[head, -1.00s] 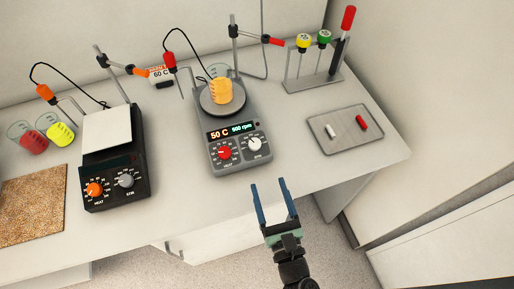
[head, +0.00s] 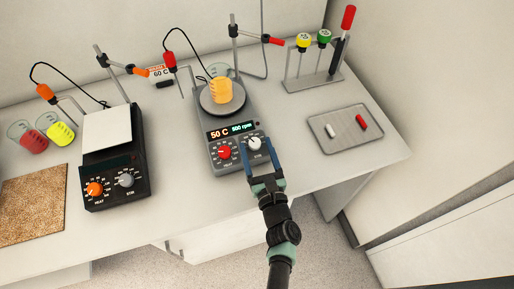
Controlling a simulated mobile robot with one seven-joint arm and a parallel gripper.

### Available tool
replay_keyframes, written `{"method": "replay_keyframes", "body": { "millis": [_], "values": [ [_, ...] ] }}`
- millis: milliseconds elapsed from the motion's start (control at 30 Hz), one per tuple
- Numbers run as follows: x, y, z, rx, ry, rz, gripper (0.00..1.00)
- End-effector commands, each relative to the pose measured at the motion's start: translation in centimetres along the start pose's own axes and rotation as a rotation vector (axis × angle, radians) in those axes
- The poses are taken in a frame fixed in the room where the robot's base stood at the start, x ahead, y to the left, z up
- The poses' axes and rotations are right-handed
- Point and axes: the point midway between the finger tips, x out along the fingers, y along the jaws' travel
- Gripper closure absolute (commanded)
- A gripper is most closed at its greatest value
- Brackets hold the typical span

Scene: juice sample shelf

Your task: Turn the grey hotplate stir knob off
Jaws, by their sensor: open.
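The grey hotplate (head: 222,128) stands in the middle of the bench. Its lit display (head: 231,131) reads 50 C and what looks like 800 rpm. Its white stir knob (head: 254,143) is on the right of the front panel, and a red heat knob (head: 225,152) is on the left. A beaker of orange liquid (head: 221,90) sits on the round plate. My gripper (head: 257,150) is open, with its blue fingers on either side of the stir knob. I cannot tell whether the fingers touch the knob.
A black hotplate (head: 115,160) with orange and grey knobs stands to the left. A grey tray (head: 328,120) with a white and a red stir bar lies to the right. Stands with red-tipped probes (head: 169,60) rise behind the grey hotplate.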

Motion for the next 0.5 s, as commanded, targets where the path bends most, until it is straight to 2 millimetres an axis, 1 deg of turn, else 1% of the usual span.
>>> {"method": "replay_keyframes", "body": {
  "millis": [33,67,100,167,200,433,500],
  "values": [
    [-0.02,0.00,0.00,0.000,0.000,0.000,0.28],
    [-0.02,0.00,0.00,0.000,0.000,0.000,0.34],
    [-0.02,0.00,0.00,0.000,0.000,0.000,0.41],
    [-0.03,-0.01,0.01,0.000,0.000,0.000,0.52],
    [-0.03,-0.01,0.01,0.000,0.000,0.000,0.59],
    [-0.04,-0.01,0.01,0.000,0.000,0.000,1.00],
    [-0.05,-0.01,0.01,0.000,0.000,0.000,1.00]
  ]
}}
